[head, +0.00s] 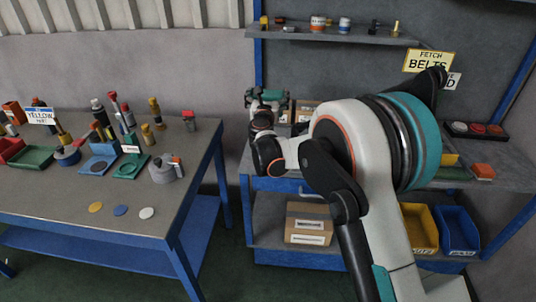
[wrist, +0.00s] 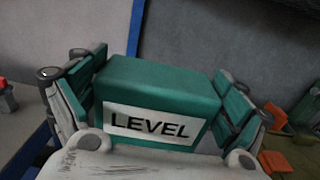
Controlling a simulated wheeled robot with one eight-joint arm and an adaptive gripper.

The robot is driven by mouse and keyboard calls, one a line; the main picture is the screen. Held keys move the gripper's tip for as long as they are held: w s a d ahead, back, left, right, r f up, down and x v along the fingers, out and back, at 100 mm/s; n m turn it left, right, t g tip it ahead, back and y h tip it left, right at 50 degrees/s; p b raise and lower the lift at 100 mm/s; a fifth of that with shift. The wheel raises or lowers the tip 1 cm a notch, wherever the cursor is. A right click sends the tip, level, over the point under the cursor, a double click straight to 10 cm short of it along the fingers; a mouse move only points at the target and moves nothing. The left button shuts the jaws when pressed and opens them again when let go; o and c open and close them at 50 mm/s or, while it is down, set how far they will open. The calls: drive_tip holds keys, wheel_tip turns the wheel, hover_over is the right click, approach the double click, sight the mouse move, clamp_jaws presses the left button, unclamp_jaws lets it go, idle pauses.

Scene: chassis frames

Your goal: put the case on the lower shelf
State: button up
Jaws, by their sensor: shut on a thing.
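A green case (wrist: 160,90) with a white LEVEL label sits between the two fingers of my gripper (wrist: 160,105) in the wrist view. My gripper is shut on it from both sides. In the head view my gripper (head: 267,100) is small and partly hidden by my own arm, above the left end of the right bench. The lower shelf (head: 266,232) of that bench shows below the worktop. A cardboard box (head: 308,224) stands on it, with bare room to the box's left. My arm hides part of the shelf to the box's right.
A yellow bin (head: 419,228) and a blue bin (head: 457,230) stand at the right of the lower shelf. Cardboard boxes stand on the worktop behind my gripper. A high shelf (head: 340,37) holds small items. The left table (head: 190,200) carries tools and trays.

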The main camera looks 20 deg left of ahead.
wheel_tip(320, 180, down, 19)
drive_tip(key=b, duration=0.6)
drive_tip(key=shift+f, duration=0.2)
drive_tip(key=shift+f, duration=0.1)
drive_tip(key=shift+f, duration=0.15)
drive_tip(key=o, duration=1.1)
drive_tip(key=shift+c, duration=0.2)
